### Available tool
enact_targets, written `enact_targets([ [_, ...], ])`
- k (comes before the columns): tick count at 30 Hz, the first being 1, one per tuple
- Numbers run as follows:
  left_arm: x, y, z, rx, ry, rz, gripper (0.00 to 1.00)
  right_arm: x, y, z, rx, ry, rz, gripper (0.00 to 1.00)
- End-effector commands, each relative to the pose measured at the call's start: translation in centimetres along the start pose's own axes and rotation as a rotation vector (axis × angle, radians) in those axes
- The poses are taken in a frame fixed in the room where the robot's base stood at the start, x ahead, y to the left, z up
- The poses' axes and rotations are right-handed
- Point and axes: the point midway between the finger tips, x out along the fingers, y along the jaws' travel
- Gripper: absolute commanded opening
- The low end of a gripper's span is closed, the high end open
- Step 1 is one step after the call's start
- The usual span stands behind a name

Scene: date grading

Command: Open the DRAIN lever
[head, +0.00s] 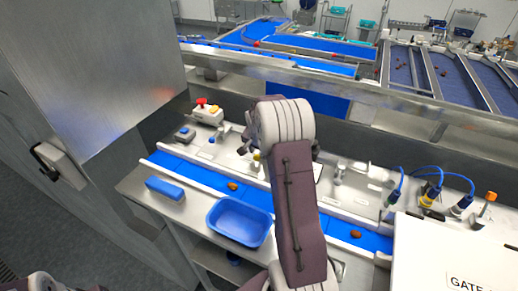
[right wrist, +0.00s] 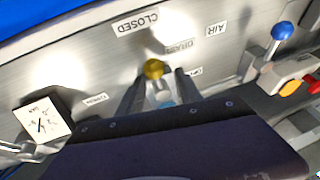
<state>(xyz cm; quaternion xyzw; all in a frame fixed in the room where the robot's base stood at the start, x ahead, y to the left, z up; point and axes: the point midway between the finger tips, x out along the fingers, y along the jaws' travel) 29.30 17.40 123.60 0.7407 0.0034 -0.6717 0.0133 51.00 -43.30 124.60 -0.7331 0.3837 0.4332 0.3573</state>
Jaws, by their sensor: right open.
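The DRAIN lever (right wrist: 154,69) has a yellow ball knob and stands at a metal panel in the right wrist view. The DRAIN label (right wrist: 180,46) reads upside down just beyond it, with a CLOSED label (right wrist: 137,22) farther left. My right gripper (right wrist: 160,80) is open, with one finger on each side of the lever; I cannot tell whether either finger touches it. In the head view my right arm hides most of the gripper, and a small yellow knob (head: 256,156) shows beside the arm. My left gripper is out of view.
A blue-knobbed lever (right wrist: 282,31) stands near the AIR label (right wrist: 216,30). A box with red and yellow buttons (head: 207,112) sits at the back. A blue basin (head: 240,222), a blue-topped brush (head: 166,189) and a blue belt (head: 200,173) with dates lie in front.

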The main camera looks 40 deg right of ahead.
Motion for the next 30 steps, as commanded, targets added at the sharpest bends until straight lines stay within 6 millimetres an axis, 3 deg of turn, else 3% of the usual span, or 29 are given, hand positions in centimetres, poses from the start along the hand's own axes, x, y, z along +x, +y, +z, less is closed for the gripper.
enact_targets([
  [8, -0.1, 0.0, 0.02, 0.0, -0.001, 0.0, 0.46, 0.4, 0.01, 0.01, 0.0, 0.001, -0.001, 0.42],
  [13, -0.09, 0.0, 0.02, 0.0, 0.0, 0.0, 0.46, 0.39, 0.02, 0.02, 0.0, 0.0, 0.0, 0.0],
  [30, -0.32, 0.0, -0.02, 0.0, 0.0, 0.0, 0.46, 0.38, 0.66, -0.07, -0.101, -0.025, -0.042, 0.0],
])
